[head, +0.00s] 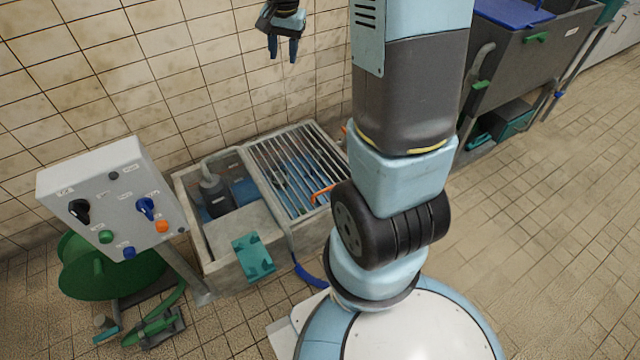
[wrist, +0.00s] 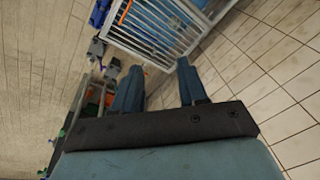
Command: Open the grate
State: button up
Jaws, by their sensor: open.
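The grate (head: 287,160) is a panel of pale parallel bars in a frame. It lies flat over the right part of a concrete pit, and blue shapes show beneath it. An orange handle (head: 323,194) sits at its right front side. In the wrist view the grate (wrist: 158,32) is at the top, beyond my fingers, with an orange piece (wrist: 125,12) on it. My gripper (head: 285,58) is high in front of the tiled wall in the head view, well above the grate and apart from it. Its two blue fingers (wrist: 158,80) are spread, with nothing between them.
The pit's open left part holds a dark pump (head: 212,190). A control box (head: 112,200) with knobs stands at the left, by a green reel (head: 105,268). A grey sink (head: 525,55) is at the back right. The tiled floor at right (head: 550,240) is clear.

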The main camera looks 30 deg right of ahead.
jog(key=w+d+f+m+g, duration=0.1)
jog(key=w+d+f+m, duration=0.25)
jog(key=f, duration=0.85)
jog(key=w+d+f+m+g, duration=0.1)
jog(key=w+d+f+m, duration=0.2)
jog(key=f, duration=0.9)
jog(key=s+d+f+m, duration=0.1)
jog(key=s+f, duration=0.1)
jog(key=f, duration=1)
jog(key=s+d+f+m+g, duration=0.1)
jog(key=s+f, duration=0.1)
jog(key=f, duration=1.1)
jog(key=s+d+f+m+g, duration=0.1)
jog(key=s+d+f, duration=0.1)
jog(key=f, duration=1.1)
jog(key=shift+s+f, duration=0.2)
jog(key=shift+s, duration=0.1)
jog(key=shift+c, duration=0.2)
grip_shut()
